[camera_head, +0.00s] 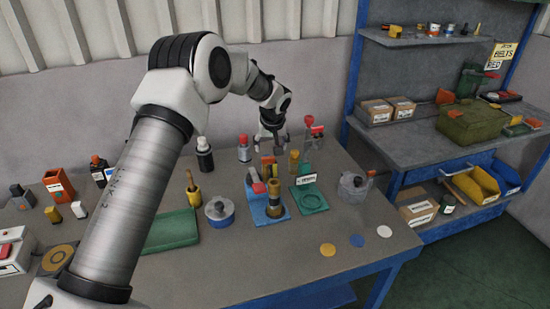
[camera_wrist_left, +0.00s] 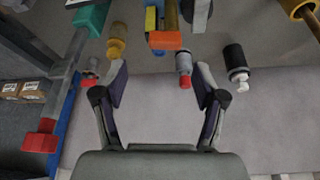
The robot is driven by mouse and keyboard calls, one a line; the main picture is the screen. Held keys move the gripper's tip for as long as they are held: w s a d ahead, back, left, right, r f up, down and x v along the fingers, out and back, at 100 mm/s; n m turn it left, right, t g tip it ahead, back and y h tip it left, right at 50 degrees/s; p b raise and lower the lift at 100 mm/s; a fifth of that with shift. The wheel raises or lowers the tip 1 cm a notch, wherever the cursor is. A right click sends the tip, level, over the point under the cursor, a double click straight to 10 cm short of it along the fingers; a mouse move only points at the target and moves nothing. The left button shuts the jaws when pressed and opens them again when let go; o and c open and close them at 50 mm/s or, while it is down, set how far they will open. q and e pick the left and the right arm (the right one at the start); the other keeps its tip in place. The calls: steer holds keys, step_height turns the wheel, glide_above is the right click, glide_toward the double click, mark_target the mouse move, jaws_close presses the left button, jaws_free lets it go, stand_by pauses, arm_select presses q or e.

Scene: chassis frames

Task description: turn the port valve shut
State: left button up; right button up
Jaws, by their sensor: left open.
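My left gripper (camera_head: 274,146) is open and empty above the back of the workbench, pointing down. Its two fingers (camera_wrist_left: 161,82) are spread apart in the left wrist view. A blue fixture (camera_head: 260,212) with a brass cylinder (camera_head: 276,207), a red piece (camera_head: 258,187) and upright parts stands nearer the front, below the gripper. A green stand (camera_head: 310,203) with a white label is to its right. A red-topped upright piece (camera_head: 311,127) stands at the back right. None is clearly marked as the port valve, so I cannot tell which it is. My right gripper is out of view.
A red-capped bottle (camera_head: 244,150), a black bottle (camera_head: 204,156) and a yellow bottle (camera_head: 293,162) stand near the gripper. A silver pot (camera_head: 354,187) is at the right. Coloured discs (camera_head: 357,241) lie on the clear front right. A blue shelf rack (camera_head: 430,232) stands beyond.

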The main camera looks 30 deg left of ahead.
mark_target(269, 157)
arm_select(q)
steer(key=shift+s+a+f+p, duration=0.25)
steer(key=shift+f+p, duration=0.1)
steer(key=shift+f, duration=0.1)
steer(key=shift+s+a+f+p, duration=0.2)
steer(key=shift+f+p, duration=0.15)
steer(key=shift+f, duration=0.05)
steer(key=x, duration=0.2)
steer(key=w+x, duration=0.1)
steer(key=x, duration=0.2)
steer(key=shift+p, duration=0.4)
steer(key=shift+w+d, duration=0.1)
steer(key=shift+s+r, duration=0.1)
steer(key=shift+s, duration=0.1)
steer(key=shift+s+d+r, duration=0.1)
steer(key=shift+s+r, duration=0.1)
steer(key=shift+c, duration=1)
steer(key=shift+s+r, duration=0.1)
steer(key=c, duration=0.9)
steer(key=shift+c, duration=0.2)
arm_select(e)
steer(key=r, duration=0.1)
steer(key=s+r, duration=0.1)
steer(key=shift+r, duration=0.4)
